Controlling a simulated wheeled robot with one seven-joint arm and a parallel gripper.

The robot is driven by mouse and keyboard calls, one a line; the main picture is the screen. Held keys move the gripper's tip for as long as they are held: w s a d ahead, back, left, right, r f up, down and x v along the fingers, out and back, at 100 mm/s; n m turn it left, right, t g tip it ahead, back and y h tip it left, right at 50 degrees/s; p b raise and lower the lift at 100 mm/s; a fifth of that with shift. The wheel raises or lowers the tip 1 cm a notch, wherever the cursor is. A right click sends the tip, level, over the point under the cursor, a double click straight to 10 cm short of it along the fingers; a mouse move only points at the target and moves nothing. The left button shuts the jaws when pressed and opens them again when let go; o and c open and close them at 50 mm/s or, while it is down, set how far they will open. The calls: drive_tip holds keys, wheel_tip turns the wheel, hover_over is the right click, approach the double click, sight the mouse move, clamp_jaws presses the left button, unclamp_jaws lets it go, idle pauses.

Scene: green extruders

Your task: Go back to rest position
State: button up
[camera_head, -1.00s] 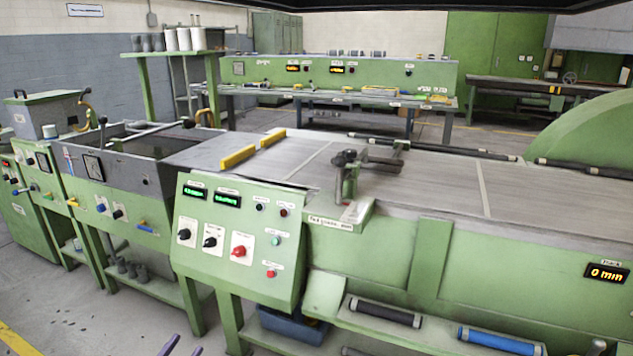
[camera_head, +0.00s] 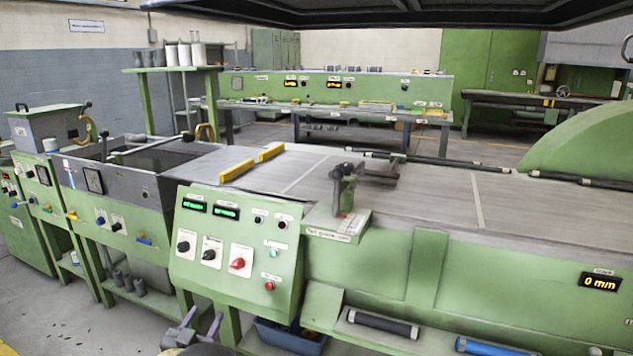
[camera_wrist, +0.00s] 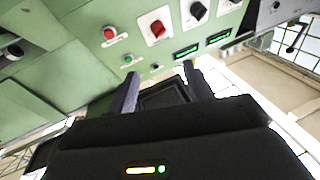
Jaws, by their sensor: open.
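My gripper (camera_head: 203,322) is at the bottom of the head view, in front of the green control panel (camera_head: 228,291) and low beside it. Its two grey fingers are apart with nothing between them. In the wrist view my gripper (camera_wrist: 160,74) also shows spread, empty fingers. The panel's red knob (camera_wrist: 157,29), red button (camera_wrist: 110,33) and green button (camera_wrist: 128,59) show beyond the fingers, tilted in that view. I see no contact between the fingers and the panel.
The long green extruder bench (camera_head: 385,265) fills the right. A blue bin (camera_head: 290,338) and dark roller (camera_head: 382,323) are below. A grey tank (camera_head: 135,185) stands left of the panel. Bare floor (camera_head: 60,310) shows at lower left.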

drive_tip(key=w+d+r+n+g+y, duration=0.2)
drive_tip(key=w+d+r+g+y, duration=0.25)
drive_tip(key=d, duration=0.55)
drive_tip(key=s+d+n+g, duration=0.2)
drive_tip(key=d+g, duration=0.1)
drive_tip(key=d, duration=0.8)
drive_tip(key=s+d+f+g+h, duration=0.1)
drive_tip(key=s+d+g, duration=0.3)
drive_tip(key=s+d, duration=0.8)
drive_tip(key=s+d+f+g, duration=0.1)
drive_tip(key=s+d+g, duration=0.4)
drive_tip(key=s+d, duration=0.7)
drive_tip(key=w+a+p+v, duration=0.1)
drive_tip(key=w+p+v, duration=0.1)
drive_tip(key=p+v, duration=1.4)
drive_tip(key=w+a+r+p+v, duration=0.1)
drive_tip(key=w+p+v, duration=0.1)
drive_tip(key=p+v, duration=1.4)
drive_tip(key=shift+a+r+m+p, duration=0.2)
drive_tip(key=shift+a+m+p, duration=0.2)
